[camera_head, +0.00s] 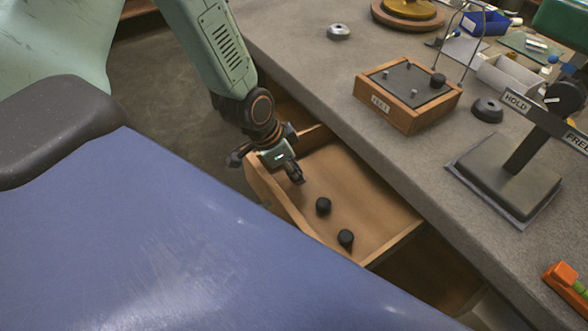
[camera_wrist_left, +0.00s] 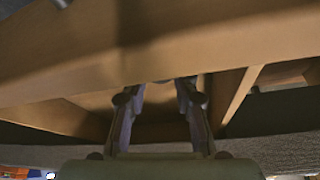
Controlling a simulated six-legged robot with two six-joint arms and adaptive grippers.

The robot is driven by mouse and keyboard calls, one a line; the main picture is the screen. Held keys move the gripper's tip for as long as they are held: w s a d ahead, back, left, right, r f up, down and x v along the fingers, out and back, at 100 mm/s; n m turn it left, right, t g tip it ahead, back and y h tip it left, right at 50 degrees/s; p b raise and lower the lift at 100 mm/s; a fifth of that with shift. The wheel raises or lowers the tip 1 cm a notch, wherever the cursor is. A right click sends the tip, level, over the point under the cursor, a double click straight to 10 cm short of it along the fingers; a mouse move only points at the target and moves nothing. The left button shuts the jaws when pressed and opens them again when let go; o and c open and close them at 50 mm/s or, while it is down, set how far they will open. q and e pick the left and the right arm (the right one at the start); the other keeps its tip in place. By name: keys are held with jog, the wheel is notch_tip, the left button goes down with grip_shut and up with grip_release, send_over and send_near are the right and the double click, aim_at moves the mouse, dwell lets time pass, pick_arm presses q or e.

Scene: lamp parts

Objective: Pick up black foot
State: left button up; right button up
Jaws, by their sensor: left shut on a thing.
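Two small black feet lie apart on the floor of the open wooden drawer (camera_head: 365,195): one black foot (camera_head: 323,206) nearer the gripper and one black foot (camera_head: 346,238) nearer the drawer's lower right edge. My left gripper (camera_head: 296,176) reaches over the drawer's left end, its fingertips inside. My right gripper is not in view.
A grey workbench (camera_head: 330,75) runs above the drawer. On it stand a wooden box (camera_head: 395,113) with a dark top, a dark stand with HOLD and FREE labels (camera_head: 505,175), and a black round piece (camera_head: 487,110). A blue surface (camera_head: 190,240) fills the lower left.

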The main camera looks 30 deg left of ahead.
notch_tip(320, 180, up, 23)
jog(key=p, duration=2.2)
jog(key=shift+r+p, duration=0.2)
jog(key=shift+p, duration=0.2)
